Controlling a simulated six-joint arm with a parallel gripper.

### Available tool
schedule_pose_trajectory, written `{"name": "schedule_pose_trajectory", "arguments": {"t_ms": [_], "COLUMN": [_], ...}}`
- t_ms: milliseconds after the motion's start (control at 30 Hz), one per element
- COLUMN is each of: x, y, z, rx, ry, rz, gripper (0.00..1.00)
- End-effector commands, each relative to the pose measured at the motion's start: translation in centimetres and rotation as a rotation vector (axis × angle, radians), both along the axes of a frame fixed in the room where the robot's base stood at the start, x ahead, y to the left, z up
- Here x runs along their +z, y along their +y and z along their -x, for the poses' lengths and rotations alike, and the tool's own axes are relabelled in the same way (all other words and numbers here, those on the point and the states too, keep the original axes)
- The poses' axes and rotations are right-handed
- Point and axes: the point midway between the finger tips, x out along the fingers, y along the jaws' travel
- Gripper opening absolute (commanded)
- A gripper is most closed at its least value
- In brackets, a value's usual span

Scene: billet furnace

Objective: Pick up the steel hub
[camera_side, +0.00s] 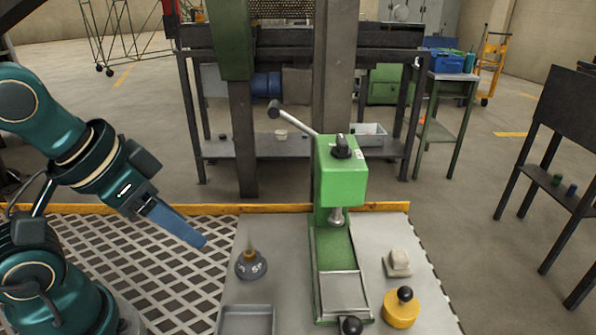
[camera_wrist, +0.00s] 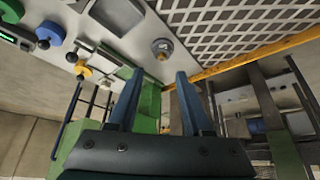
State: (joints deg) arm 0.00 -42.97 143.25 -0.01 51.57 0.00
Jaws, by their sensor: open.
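The steel hub (camera_side: 251,267) appears to be the dark grey round piece with pale marks and a brass-coloured stem on top. It stands upright on the grey bench, left of the green press. In the wrist view the hub (camera_wrist: 161,45) shows at the top middle, beyond the fingertips. My gripper (camera_side: 204,243) is left of the hub and a little above it, pointing down to the right. In the wrist view my gripper (camera_wrist: 158,75) has its two blue fingers spread apart with nothing between them.
The green lever press (camera_side: 341,175) stands right of the hub. A grey tray (camera_side: 246,321) lies in front of the hub. A yellow round piece with a black knob (camera_side: 401,311) and a pale block (camera_side: 398,263) lie right of the press. A metal grating (camera_side: 150,262) lies left.

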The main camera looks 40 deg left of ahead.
Motion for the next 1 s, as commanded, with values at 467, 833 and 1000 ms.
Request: {"name": "schedule_pose_trajectory", "arguments": {"t_ms": [467,833,1000], "x": [0.0,1.1,-0.7], "y": [0.0,0.1,0.3], "z": [0.0,-4.8,-7.7], "rx": [0.018,0.263,0.37], "ry": [0.0,0.084,0.195], "rz": [0.009,0.124,0.149], "gripper": [1.0,1.0,1.0]}}
